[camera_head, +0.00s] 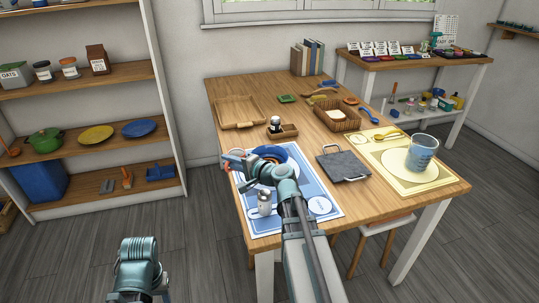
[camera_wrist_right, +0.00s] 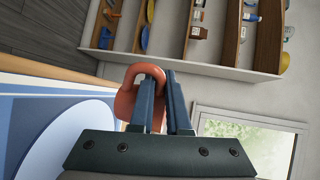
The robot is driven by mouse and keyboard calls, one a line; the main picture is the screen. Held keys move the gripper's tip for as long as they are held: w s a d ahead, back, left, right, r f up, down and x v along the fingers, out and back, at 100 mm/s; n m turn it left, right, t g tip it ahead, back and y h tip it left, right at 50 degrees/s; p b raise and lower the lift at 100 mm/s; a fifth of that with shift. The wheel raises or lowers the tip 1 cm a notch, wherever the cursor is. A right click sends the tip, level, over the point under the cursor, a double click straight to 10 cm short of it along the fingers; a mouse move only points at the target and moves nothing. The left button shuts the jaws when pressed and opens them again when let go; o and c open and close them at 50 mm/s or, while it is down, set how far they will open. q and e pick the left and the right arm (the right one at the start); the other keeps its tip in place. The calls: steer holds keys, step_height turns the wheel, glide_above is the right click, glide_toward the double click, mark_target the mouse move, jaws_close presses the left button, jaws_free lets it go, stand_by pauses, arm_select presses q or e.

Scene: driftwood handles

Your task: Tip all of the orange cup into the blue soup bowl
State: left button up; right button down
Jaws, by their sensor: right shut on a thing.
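The orange cup (camera_wrist_right: 124,106) shows in the right wrist view, with its looped handle between my finger pads. My right gripper (camera_wrist_right: 168,88) is shut on it. In the head view my right gripper (camera_head: 240,164) is over the left part of the blue mat, beside the blue soup bowl (camera_head: 271,152). My arm hides part of the bowl, and only small bits of the cup show there. I cannot tell how far the cup is tilted or what is in it. My left arm is at the lower left; its fingers do not show.
A metal shaker (camera_head: 264,203) stands on the blue mat (camera_head: 318,187) near my right arm. A dark slab with handles (camera_head: 343,164) lies right of it. A blue cup (camera_head: 422,152) stands on a plate on the yellow mat (camera_head: 388,151). A wooden tray (camera_head: 240,112) lies behind.

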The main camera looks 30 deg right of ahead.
steer(key=shift+a+f, duration=0.1)
step_height(320, 180, up, 6)
steer(key=p, duration=0.6)
stand_by(0.5)
